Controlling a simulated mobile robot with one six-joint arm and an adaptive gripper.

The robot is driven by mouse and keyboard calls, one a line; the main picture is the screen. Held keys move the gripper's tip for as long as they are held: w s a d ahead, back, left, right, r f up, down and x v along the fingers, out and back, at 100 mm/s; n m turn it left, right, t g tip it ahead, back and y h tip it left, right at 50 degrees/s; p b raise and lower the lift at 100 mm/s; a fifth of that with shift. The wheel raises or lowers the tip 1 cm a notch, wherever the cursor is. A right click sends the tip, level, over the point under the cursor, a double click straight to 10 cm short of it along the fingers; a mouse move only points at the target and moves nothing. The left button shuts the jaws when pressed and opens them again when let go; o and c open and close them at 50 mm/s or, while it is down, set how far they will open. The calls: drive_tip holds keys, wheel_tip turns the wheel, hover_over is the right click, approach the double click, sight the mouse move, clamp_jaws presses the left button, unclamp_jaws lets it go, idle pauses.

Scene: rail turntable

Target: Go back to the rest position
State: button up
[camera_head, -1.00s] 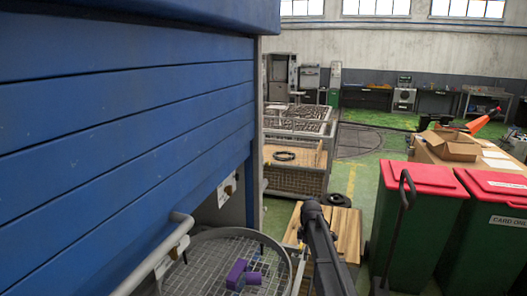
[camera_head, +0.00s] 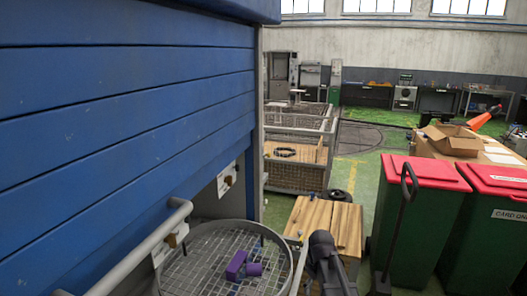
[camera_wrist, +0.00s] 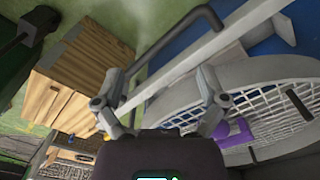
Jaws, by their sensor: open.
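My gripper (camera_wrist: 160,88) shows in the wrist view with its two fingers spread apart and nothing between them. A purple part (camera_head: 239,268) lies on the round wire-mesh turntable (camera_head: 199,240) at the lower middle of the head view. The purple part also shows in the wrist view (camera_wrist: 236,131), to the right of and apart from the fingers. In the head view my dark arm rises at the bottom, right of the turntable; the gripper's fingers cannot be made out there.
A blue slatted machine (camera_head: 125,120) fills the left, with a grey rail (camera_head: 135,250) along it. A wooden box (camera_head: 345,220) stands behind my arm. Green bins with red lids (camera_head: 425,172) stand at the right. Wire-sided crates (camera_head: 295,175) stand beyond; green floor is open between.

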drive_tip(key=s+f+m+b, duration=0.2)
drive_tip(key=s+m, duration=0.4)
drive_tip(key=s, duration=0.5)
drive_tip(key=shift+s+f, duration=0.3)
drive_tip(key=shift+s, duration=0.1)
drive_tip(key=shift+c, duration=0.2)
drive_tip(key=c, duration=0.4)
drive_tip(key=shift+a, duration=0.1)
drive_tip(key=shift+c, duration=0.2)
